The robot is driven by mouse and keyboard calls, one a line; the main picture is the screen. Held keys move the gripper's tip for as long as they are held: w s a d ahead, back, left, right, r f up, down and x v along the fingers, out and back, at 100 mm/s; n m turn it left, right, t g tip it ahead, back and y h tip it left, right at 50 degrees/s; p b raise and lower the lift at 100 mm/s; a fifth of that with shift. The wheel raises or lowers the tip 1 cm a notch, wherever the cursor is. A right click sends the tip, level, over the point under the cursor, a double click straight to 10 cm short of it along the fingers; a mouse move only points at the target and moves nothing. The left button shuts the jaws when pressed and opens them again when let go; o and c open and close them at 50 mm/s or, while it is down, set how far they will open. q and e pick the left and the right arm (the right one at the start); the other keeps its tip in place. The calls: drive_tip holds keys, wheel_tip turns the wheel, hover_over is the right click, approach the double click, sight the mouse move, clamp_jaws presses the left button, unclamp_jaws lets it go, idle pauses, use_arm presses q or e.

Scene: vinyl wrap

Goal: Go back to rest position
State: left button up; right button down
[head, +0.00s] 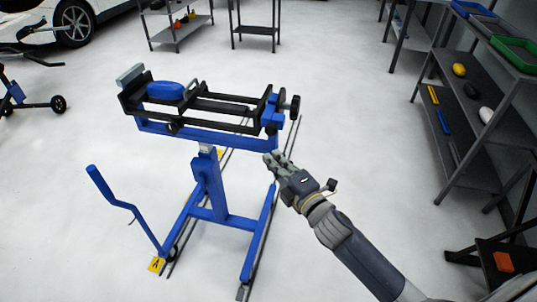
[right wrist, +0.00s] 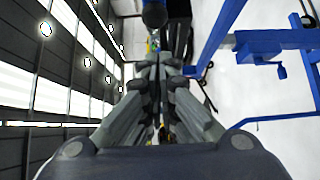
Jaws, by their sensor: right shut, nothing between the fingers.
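My right gripper (head: 275,160) is in the middle of the head view, just right of the blue stand (head: 222,212). Its fingers are together and hold nothing. The right wrist view shows the same gripper (right wrist: 157,68) with its fingertips close together and the blue stand's frame (right wrist: 275,40) to the right. In the head view, the stand carries a black cradle (head: 215,104) with a blue object (head: 165,91) at its left end. I cannot tell whether the gripper touches the stand. My left gripper is not in view.
A grey shelf unit (head: 470,110) with small items and coloured trays stands at the right. An orange item (head: 503,262) lies on a dark surface at the lower right. A white car (head: 50,22) is at the upper left. White floor (head: 345,110) is clear between stand and shelves.

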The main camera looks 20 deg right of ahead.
drive_tip(key=shift+s, duration=2.95)
drive_tip(key=s+d+f+m+g+h, duration=0.1)
drive_tip(key=d+f+m+g, duration=0.15)
drive_tip(key=f, duration=0.85)
drive_tip(key=s+d+f+m+g+h, duration=0.1)
drive_tip(key=d+f+m+g, duration=0.15)
drive_tip(key=f, duration=0.95)
drive_tip(key=s+d+f+m+g+h, duration=0.1)
drive_tip(key=s+f+m+g, duration=0.15)
drive_tip(key=s+f, duration=0.4)
drive_tip(key=s+d+f+m+g, duration=0.1)
drive_tip(key=s+f+m, duration=0.2)
drive_tip(key=f, duration=0.7)
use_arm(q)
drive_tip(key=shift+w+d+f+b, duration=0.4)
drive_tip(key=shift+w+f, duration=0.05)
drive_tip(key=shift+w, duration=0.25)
use_arm(e)
drive_tip(key=s+a+f+m+g, duration=0.1)
drive_tip(key=s+f+m+g, duration=0.1)
drive_tip(key=s+f, duration=0.4)
drive_tip(key=s+a+f+m+g, duration=0.1)
drive_tip(key=s+f+m+g, duration=0.2)
drive_tip(key=s+f, duration=0.4)
drive_tip(key=s+a+f+m+g, duration=0.2)
drive_tip(key=s+f, duration=0.4)
drive_tip(key=s, duration=1.3)
drive_tip(key=shift+f+g, duration=0.25)
drive_tip(key=shift+g, duration=0.3)
